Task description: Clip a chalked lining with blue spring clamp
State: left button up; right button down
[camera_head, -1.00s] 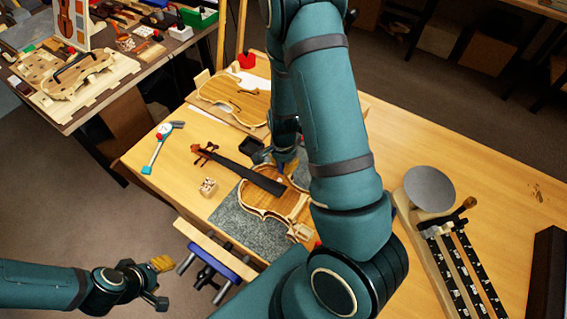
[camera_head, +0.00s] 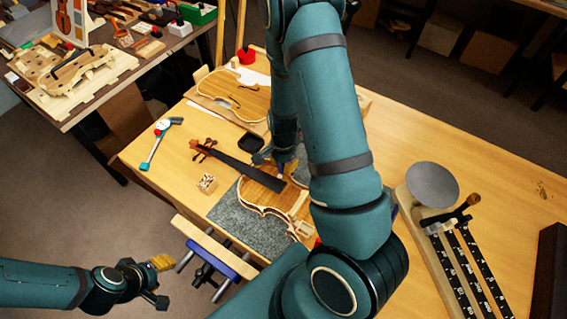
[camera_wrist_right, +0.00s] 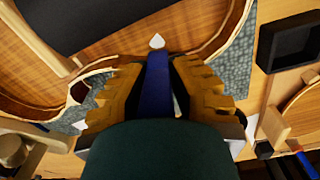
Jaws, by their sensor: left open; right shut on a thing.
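My right gripper (camera_wrist_right: 158,92) is shut on the blue spring clamp (camera_wrist_right: 158,85), which stands upright between its yellow fingers in the right wrist view. A small pale tip shows at the clamp's far end, over the wooden inside of the violin body (camera_wrist_right: 120,75). I cannot tell whether the clamp touches the rim, and I cannot make out a chalk mark. In the head view the violin body (camera_head: 262,194) lies on a grey mat (camera_head: 236,222), partly hidden by my right arm. My left gripper (camera_head: 162,281) is open and empty, off the bench's front left.
A small dark tray (camera_head: 251,142) lies just behind the violin. A vise (camera_head: 218,262) juts from the front edge. A balance (camera_head: 440,215) stands at right.

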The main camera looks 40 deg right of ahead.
jog(key=c, duration=0.9)
grip_release()
jog(key=shift+f, duration=0.1)
notch_tip(320, 180, up, 12)
